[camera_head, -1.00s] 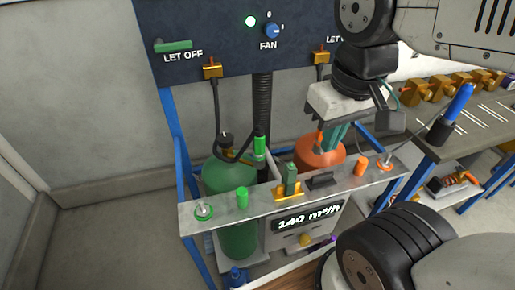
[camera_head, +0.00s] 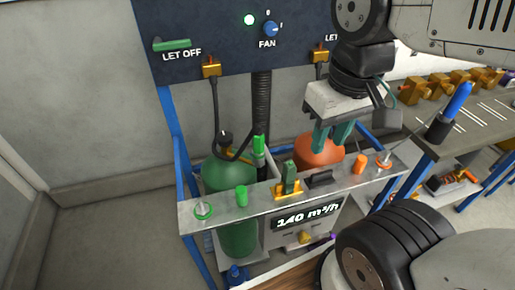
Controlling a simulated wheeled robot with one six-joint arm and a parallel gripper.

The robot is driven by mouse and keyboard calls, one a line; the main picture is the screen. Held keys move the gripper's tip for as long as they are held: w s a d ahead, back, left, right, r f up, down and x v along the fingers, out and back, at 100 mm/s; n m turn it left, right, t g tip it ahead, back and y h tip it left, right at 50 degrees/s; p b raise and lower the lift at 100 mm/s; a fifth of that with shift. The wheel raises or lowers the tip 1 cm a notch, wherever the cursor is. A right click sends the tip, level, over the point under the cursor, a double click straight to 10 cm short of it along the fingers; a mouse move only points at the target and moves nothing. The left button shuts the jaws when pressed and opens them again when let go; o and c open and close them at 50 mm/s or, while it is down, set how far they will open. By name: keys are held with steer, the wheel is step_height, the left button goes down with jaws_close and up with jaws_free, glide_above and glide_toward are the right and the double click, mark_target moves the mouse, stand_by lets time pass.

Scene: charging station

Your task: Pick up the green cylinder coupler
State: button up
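The green coupler (camera_head: 258,147) stands upright behind the metal shelf, with a black hose running near it from the green cylinder (camera_head: 230,175). A separate short green cap (camera_head: 241,196) stands on the shelf's left part. I cannot tell for certain which of these green pieces is the named coupler. My gripper (camera_head: 331,141) points down in front of the orange cylinder (camera_head: 318,153), to the right of both. Its two teal fingers are apart, with nothing visible between them.
The metal shelf (camera_head: 325,191) also carries a green block in an orange holder (camera_head: 288,183), a dark bracket (camera_head: 318,180) and an orange cap (camera_head: 360,163). The blue frame (camera_head: 170,127) stands left. A workbench (camera_head: 473,132) with a blue-tipped tool stands right. Floor at left is clear.

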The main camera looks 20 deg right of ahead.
steer(key=o, duration=0.3)
steer(key=w+f, duration=0.1)
steer(key=w, duration=0.1)
steer(key=w+f+g, duration=0.1)
steer(key=w, duration=0.1)
steer(key=w+f+g, duration=0.1)
steer(key=w, duration=0.1)
steer(key=shift+a+f, duration=0.2)
steer(key=shift+f, duration=0.2)
glide_above(258, 141)
steer(key=w+d, duration=0.1)
steer(key=w, duration=0.1)
steer(key=shift+t, duration=0.4)
step_height(258, 141, down, 10)
steer(key=shift+r, duration=0.25)
steer(key=shift+s+a+f, duration=0.1)
steer(key=shift+s+f, duration=0.05)
steer(key=shift+f, duration=1.75)
steer(key=shift+s+f, duration=0.15)
steer(key=shift+f, duration=1.75)
